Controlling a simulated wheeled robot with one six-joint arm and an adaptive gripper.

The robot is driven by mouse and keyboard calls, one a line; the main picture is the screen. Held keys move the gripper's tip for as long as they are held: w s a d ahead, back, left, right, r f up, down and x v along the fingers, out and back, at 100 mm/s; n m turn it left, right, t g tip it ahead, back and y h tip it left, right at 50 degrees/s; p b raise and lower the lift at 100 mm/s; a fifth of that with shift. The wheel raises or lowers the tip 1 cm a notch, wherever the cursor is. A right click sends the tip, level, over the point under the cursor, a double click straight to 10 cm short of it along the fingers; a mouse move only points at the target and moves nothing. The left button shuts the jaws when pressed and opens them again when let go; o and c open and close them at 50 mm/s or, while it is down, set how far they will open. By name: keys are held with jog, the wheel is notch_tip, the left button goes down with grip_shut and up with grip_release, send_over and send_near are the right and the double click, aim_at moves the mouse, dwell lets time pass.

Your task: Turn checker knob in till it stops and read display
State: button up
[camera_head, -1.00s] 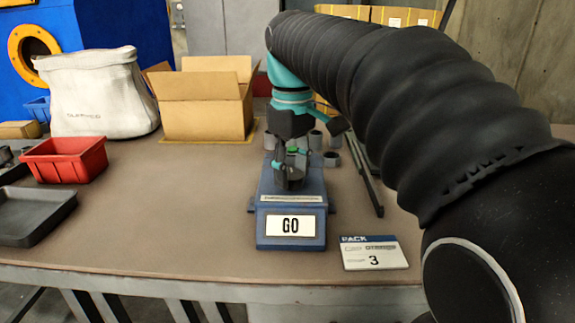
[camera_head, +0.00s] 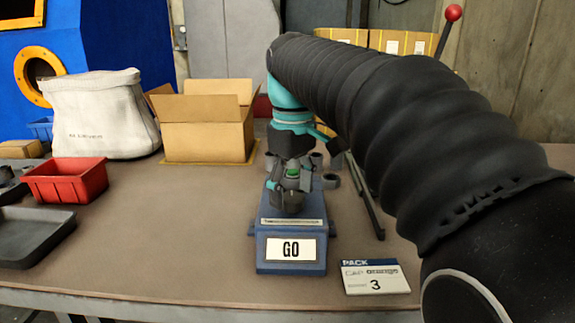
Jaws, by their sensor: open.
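The blue checker (camera_head: 291,229) stands on the table in the middle of the view. My gripper (camera_head: 288,189) is open and reaches down from behind over this part. Its fingers are beside the dark part; whether they touch it cannot be told. The arm comes in from the right.
A card marked "PACK" and "3" (camera_head: 375,277) lies right of the checker. Several grey rings (camera_head: 331,181) and dark rods (camera_head: 366,200) lie behind it. An open cardboard box (camera_head: 205,140), white bag (camera_head: 100,115), red bin (camera_head: 66,181) and grey tray (camera_head: 32,236) stand left. The table's left middle is clear.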

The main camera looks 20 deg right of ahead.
aim_at(292, 197)
notch_tip(292, 197, up, 11)
jog(key=shift+r, duration=0.15)
dwell(0.4)
jog(key=shift+s, duration=0.1)
